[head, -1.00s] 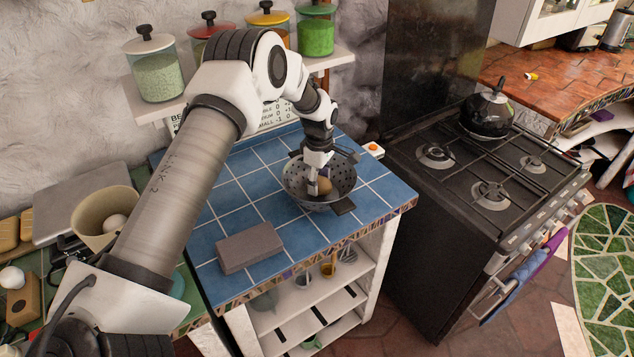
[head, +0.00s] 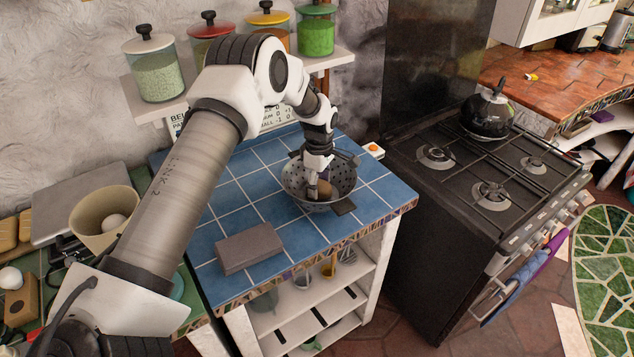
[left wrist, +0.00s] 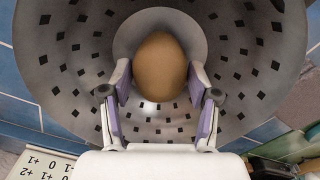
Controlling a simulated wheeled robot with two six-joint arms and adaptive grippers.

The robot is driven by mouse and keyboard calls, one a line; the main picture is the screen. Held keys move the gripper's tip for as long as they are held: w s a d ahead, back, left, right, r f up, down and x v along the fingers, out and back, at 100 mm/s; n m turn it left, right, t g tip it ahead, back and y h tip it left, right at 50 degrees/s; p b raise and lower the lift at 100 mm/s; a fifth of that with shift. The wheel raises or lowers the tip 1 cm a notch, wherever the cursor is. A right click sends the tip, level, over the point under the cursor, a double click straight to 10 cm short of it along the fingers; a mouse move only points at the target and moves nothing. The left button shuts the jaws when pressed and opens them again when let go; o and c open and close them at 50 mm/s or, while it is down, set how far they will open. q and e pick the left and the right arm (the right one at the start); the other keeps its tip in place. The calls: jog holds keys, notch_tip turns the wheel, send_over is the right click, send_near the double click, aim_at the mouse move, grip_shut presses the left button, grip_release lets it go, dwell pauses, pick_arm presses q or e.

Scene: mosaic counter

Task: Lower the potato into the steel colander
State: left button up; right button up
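The brown potato (head: 325,190) is inside the steel colander (head: 346,175), which stands on the blue tiled counter. My left gripper (head: 317,180) reaches down into the colander from above. The perforated bowl of the colander (left wrist: 70,70) surrounds the potato and fingers. I cannot tell whether the potato's underside touches the colander floor. My right gripper is not in view.
A grey block (head: 248,249) lies on the tiled counter (head: 245,190) at the front left. A shelf with lidded jars (head: 155,75) is behind my arm. A black stove (head: 470,190) with a kettle (head: 487,115) stands to the right. A beige bowl (head: 97,215) is at left.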

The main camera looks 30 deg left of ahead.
pick_arm(q)
jog(key=shift+o, duration=1.4)
jog(key=shift+r, duration=0.15)
